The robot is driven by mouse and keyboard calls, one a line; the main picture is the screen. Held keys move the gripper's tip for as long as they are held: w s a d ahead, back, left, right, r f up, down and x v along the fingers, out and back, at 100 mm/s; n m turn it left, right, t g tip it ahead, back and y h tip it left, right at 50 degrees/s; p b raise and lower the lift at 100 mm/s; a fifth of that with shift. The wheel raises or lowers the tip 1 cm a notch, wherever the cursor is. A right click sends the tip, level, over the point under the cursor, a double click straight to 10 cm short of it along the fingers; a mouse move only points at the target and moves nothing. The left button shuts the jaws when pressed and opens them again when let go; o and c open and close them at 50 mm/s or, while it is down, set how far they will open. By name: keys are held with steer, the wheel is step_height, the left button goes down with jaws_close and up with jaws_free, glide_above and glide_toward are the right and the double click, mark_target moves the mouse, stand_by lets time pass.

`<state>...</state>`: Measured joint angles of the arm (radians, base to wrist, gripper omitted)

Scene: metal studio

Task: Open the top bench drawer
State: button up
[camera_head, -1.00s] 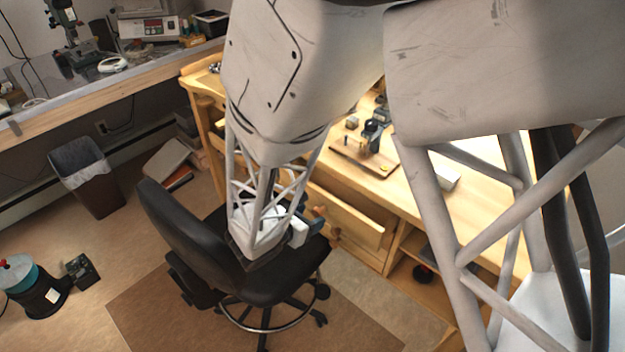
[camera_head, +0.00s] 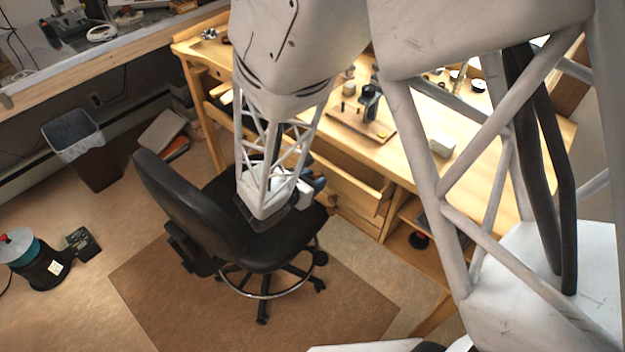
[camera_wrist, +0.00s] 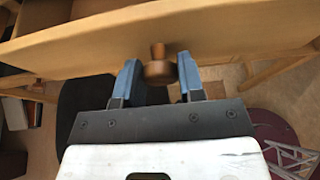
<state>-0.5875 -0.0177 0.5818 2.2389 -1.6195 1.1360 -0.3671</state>
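The top bench drawer (camera_head: 352,180) is partly pulled out under the wooden workbench (camera_head: 450,181), and its inside shows from above. In the wrist view its plain wooden front (camera_wrist: 250,28) crosses the upper part, with a round brown knob (camera_wrist: 158,69) on it. My gripper (camera_wrist: 158,62) has its two blue-grey fingers apart, one on each side of the knob. A gap shows at the left finger; I cannot tell whether the right finger touches. In the head view my gripper (camera_head: 316,183) is at the drawer front, partly hidden by my arm.
A black office chair (camera_head: 185,205) stands close below my gripper, left of the drawer. A lower drawer (camera_head: 357,222) is under the top one. A small vise on a board (camera_head: 370,105) stands on the bench. A bin (camera_head: 85,150) is farther left.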

jaws_close()
steer(key=s+a, duration=0.9)
stand_by(0.7)
steer(key=o, duration=0.5)
jaws_free()
steer(key=shift+a+r, duration=0.1)
steer(key=shift+v, duration=4.1)
steer(key=shift+o, duration=0.2)
steer(key=shift+w+r, duration=0.1)
